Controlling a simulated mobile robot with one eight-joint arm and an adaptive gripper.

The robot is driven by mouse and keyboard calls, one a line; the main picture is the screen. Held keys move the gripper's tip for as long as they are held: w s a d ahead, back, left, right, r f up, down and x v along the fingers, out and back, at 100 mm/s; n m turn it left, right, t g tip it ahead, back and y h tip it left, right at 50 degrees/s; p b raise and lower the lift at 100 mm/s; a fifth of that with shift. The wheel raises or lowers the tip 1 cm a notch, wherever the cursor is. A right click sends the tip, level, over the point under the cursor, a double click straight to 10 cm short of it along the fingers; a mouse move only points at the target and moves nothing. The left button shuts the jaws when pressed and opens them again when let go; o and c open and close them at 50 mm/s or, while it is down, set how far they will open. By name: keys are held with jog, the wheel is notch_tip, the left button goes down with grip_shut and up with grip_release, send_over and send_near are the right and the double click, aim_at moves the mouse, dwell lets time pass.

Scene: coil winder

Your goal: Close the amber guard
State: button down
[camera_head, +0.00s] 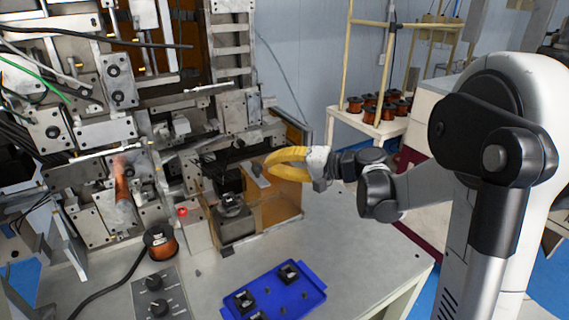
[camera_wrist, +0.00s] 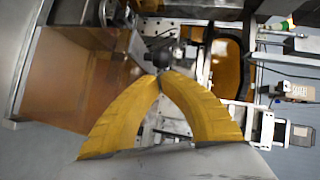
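The amber guard (camera_head: 284,208) is a see-through amber panel on the near right side of the coil winder. It also shows as a large brown-amber sheet in the wrist view (camera_wrist: 75,75), left of my fingers. My gripper (camera_head: 268,163) has curved yellow fingers and is just above and behind the guard's upper edge. In the wrist view my gripper (camera_wrist: 161,76) has its fingertips together, with a dark round knob-like part (camera_wrist: 162,55) just beyond them. I cannot tell whether the fingertips touch that part. Nothing is clearly held between them.
The coil winder (camera_head: 115,130) fills the left and middle. A blue tray (camera_head: 268,296) with small black parts lies on the table front. A copper spool (camera_head: 160,242) and a knob panel (camera_head: 160,293) stand at left. Shelves with copper spools (camera_head: 378,108) are behind. The table's right side is clear.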

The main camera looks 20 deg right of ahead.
jog(key=shift+a, duration=0.1)
jog(key=s+a, duration=0.2)
jog(key=a, duration=1.1)
jog(key=shift+s+a+p, duration=0.2)
jog(key=shift+s+p, duration=0.1)
jog(key=shift+s, duration=0.05)
